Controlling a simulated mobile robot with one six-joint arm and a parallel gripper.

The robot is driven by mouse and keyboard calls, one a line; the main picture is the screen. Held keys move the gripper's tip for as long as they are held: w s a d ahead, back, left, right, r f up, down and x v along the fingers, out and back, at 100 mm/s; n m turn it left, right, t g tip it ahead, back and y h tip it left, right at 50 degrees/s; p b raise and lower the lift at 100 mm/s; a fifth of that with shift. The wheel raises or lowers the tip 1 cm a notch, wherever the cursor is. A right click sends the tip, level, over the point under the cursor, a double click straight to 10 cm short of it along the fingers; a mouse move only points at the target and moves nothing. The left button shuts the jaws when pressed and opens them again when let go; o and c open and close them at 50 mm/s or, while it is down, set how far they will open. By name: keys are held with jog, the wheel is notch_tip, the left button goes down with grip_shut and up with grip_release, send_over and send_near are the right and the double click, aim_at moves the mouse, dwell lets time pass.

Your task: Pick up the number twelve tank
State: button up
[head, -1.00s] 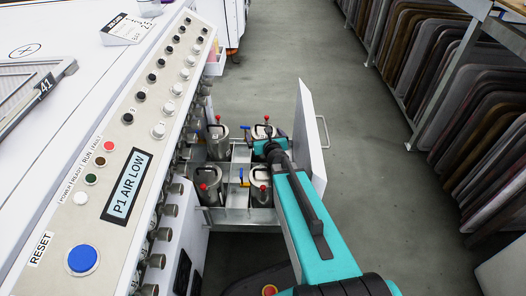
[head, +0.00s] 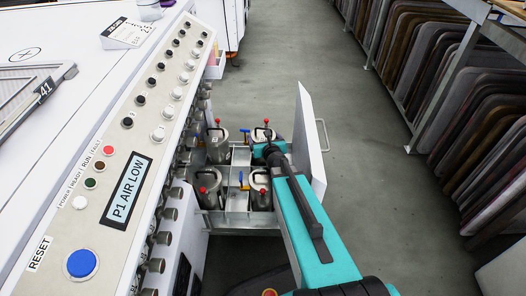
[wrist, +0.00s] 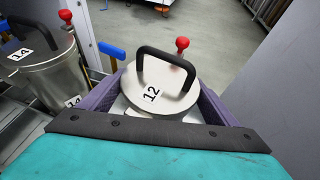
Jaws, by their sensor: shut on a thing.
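The number twelve tank (wrist: 178,82) is a steel canister with a round lid, a black arched handle and a "12" label. It stands upright in the wrist view, with a red knob and a blue lever behind it. The purple-padded fingers of my gripper (wrist: 155,92) are closed around its two sides. In the head view my gripper (head: 268,150) is at the back right of the open drawer, partly covering the tank. Whether the tank's base is clear of the drawer floor is hidden.
Other tanks stand close by in the drawer, including one labelled 14 (wrist: 38,62) at left in the wrist view. The white drawer front (head: 311,145) rises just right of my arm. The control panel (head: 150,120) is at left. Floor beyond the drawer is clear.

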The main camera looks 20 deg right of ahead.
jog(key=shift+r, duration=0.25)
notch_tip(320, 180, up, 28)
jog(key=p, duration=2.7)
jog(key=shift+f, duration=0.2)
jog(key=shift+s, duration=0.1)
dwell(0.7)
